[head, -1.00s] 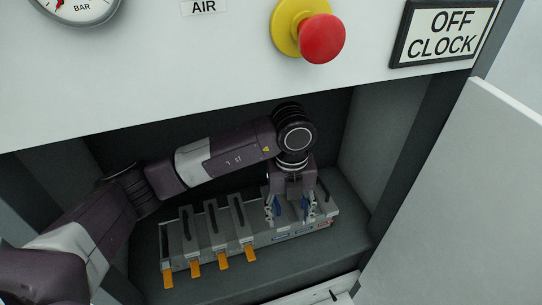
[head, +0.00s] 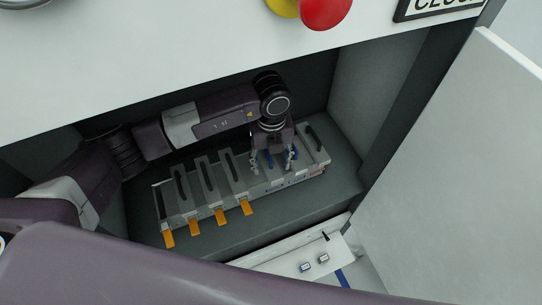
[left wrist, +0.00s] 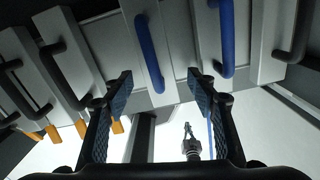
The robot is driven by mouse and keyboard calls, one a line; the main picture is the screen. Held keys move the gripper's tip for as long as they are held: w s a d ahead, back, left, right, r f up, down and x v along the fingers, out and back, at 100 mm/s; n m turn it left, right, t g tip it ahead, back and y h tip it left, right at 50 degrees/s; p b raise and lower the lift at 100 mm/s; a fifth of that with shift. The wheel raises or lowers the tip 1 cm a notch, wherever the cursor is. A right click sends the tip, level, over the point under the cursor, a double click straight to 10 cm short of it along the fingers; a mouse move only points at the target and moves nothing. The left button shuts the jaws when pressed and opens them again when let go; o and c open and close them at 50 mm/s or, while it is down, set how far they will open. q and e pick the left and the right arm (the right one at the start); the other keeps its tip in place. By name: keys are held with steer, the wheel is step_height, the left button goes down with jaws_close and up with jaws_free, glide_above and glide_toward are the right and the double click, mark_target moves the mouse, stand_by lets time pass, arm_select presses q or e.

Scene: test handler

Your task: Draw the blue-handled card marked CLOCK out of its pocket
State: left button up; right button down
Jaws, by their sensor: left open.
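My left gripper (head: 272,165) is over the right part of the card rack (head: 220,213), fingers pointing down. In the left wrist view its open fingers (left wrist: 160,90) stand on either side of a card with a blue handle (left wrist: 150,52), with gaps on both sides. A second blue handle (left wrist: 227,38) is just right of the right finger. I cannot read which card is marked CLOCK; the labels are too small or hidden. A small, distant shape in the left wrist view looks like my right gripper (left wrist: 190,146); its jaws are unclear.
Dark-handled cards with orange tabs (head: 221,217) fill the rack's left part; another dark-handled card (head: 314,139) stands at its right end. Bay walls (head: 372,88) and an open door panel (head: 460,170) bound the space. A pale tray (head: 290,266) lies in front.

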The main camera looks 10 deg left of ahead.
arm_select(q)
steer(key=shift+s, duration=0.1)
steer(key=c, duration=0.7)
steer(key=shift+r, duration=0.1)
jaws_close()
steer(key=shift+w+d+r+p, duration=0.15)
steer(key=shift+r+p, duration=0.25)
steer(key=shift+r, duration=0.4)
